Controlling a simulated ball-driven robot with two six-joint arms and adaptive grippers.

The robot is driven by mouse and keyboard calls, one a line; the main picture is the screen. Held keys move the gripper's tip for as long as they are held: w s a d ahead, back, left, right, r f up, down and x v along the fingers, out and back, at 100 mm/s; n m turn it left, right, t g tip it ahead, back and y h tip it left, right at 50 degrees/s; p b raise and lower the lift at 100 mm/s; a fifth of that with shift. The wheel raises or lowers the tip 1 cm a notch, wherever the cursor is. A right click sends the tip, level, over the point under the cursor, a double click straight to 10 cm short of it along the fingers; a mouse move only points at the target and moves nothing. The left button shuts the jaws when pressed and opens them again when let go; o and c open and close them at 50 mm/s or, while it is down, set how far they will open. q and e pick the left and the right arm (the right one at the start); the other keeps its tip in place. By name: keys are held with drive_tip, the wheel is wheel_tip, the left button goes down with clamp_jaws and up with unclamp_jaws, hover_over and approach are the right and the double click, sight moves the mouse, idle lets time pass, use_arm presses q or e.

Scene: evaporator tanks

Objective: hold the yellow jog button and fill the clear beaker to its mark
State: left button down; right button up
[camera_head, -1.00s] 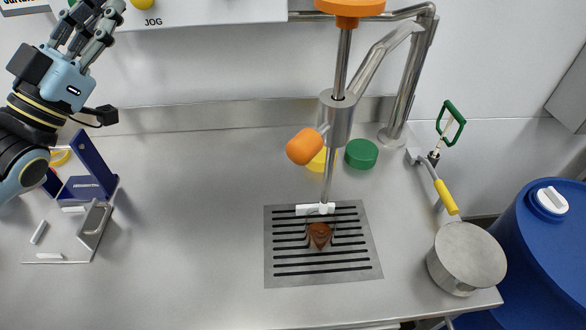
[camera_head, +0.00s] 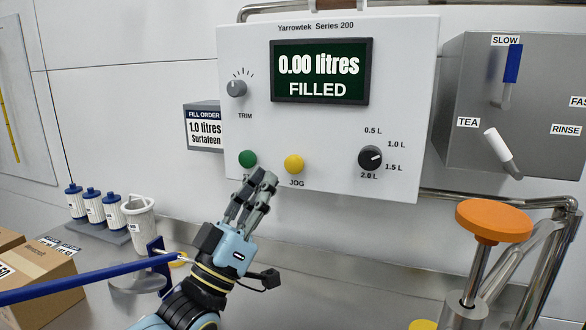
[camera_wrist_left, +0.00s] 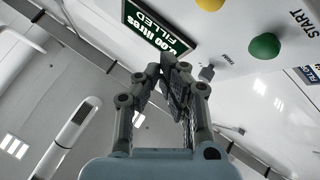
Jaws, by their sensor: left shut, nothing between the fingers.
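The yellow jog button (camera_head: 294,164) is on the white control panel (camera_head: 330,120), above the JOG label. My left gripper (camera_head: 264,180) is shut and empty, fingertips pointing up at the panel's lower edge. In the picture they lie left of and slightly below the yellow button, below the green button (camera_head: 247,158); no contact is visible. The left wrist view shows the shut fingers (camera_wrist_left: 170,65), with the yellow button (camera_wrist_left: 210,4) cut by the top edge and the green button (camera_wrist_left: 264,46) to the right. The clear beaker and my right gripper are not seen now.
The display (camera_head: 320,72) reads 0.00 litres FILLED. A fill order sign (camera_head: 204,127) reads 1.0 litres. A black selector dial (camera_head: 370,158) has litre marks. An orange-topped metal post (camera_head: 494,220) stands at right. A cardboard box (camera_head: 40,285) and a blue bar (camera_head: 90,280) are at lower left.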

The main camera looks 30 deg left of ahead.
sight(294, 164)
use_arm(q)
drive_tip(key=shift+w+a+b, duration=0.3)
drive_tip(key=shift+w+b, duration=0.2)
drive_tip(key=shift+w, duration=0.65)
drive_tip(key=shift+w+a+b, duration=0.25)
drive_tip(key=shift+w+b, duration=0.2)
drive_tip(key=shift+w, duration=0.75)
drive_tip(key=shift+w+a+b, duration=0.3)
drive_tip(key=shift+w+b, duration=0.2)
drive_tip(key=shift+w, duration=0.65)
drive_tip(key=shift+w, duration=0.1)
drive_tip(key=shift+w+a, duration=0.1)
drive_tip(key=shift+w, duration=0.2)
drive_tip(key=shift+w+a+b, duration=0.15)
drive_tip(key=shift+w+b, duration=0.35)
drive_tip(key=shift+b, duration=0.1)
drive_tip(key=shift+s, duration=0.1)
drive_tip(key=shift+s+d+y+p, duration=0.3)
drive_tip(key=shift+s+p, duration=0.25)
drive_tip(key=shift+s, duration=0.3)
